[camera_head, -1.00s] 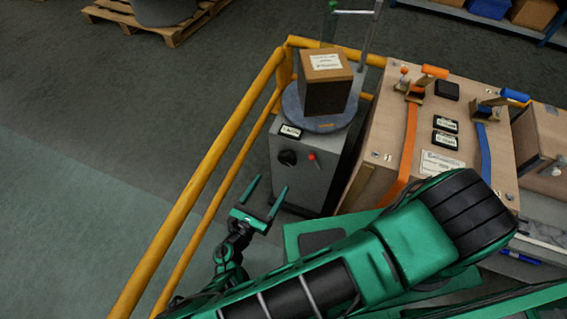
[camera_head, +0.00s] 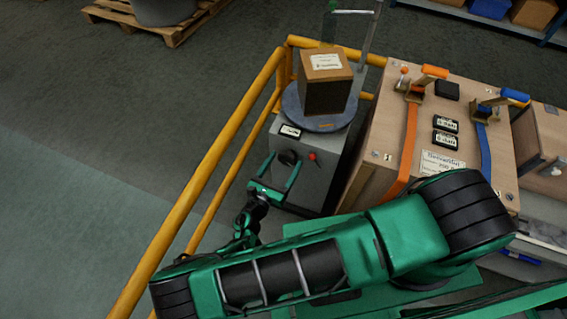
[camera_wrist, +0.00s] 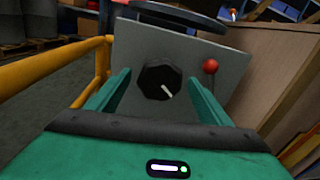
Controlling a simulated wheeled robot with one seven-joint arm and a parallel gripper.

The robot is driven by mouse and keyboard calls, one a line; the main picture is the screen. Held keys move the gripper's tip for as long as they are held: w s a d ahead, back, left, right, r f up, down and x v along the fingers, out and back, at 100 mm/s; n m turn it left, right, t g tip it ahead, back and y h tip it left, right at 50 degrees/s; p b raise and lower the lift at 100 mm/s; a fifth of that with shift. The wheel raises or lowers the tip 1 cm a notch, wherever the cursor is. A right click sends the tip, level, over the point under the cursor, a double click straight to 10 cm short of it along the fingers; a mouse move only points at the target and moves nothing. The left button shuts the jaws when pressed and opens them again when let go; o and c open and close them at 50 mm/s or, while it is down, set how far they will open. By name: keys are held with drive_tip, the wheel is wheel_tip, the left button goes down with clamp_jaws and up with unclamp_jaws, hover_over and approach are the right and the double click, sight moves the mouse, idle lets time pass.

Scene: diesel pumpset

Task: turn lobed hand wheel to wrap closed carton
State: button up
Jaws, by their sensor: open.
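The black lobed hand wheel (camera_head: 289,158) is on the front of a grey cabinet (camera_head: 312,188). In the wrist view the hand wheel (camera_wrist: 159,80) has a white mark pointing down and right. My gripper (camera_head: 283,168) is open, with its green fingers on either side of the wheel in the picture. In the wrist view my gripper (camera_wrist: 154,90) is empty between the fingers; I cannot tell whether they touch the wheel. The closed brown carton (camera_head: 326,85) with a white label sits on a blue-grey round turntable (camera_head: 313,119) on top of the cabinet.
A red-knobbed lever (camera_wrist: 211,67) stands right of the wheel. A yellow rail (camera_head: 214,165) runs along the left. A large wooden crate (camera_head: 447,125) with orange and blue straps stands close on the right. Open floor (camera_head: 90,110) lies left of the rail.

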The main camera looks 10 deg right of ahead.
drive_tip(key=shift+c, duration=0.2)
drive_tip(key=c, duration=1)
drive_tip(key=m, duration=0.6)
drive_tip(key=shift+y, duration=0.3)
drive_tip(key=m+y, duration=0.1)
drive_tip(key=m, duration=0.5)
drive_tip(key=shift+r, duration=0.1)
drive_tip(key=o, duration=1)
drive_tip(key=shift+s+d, duration=0.1)
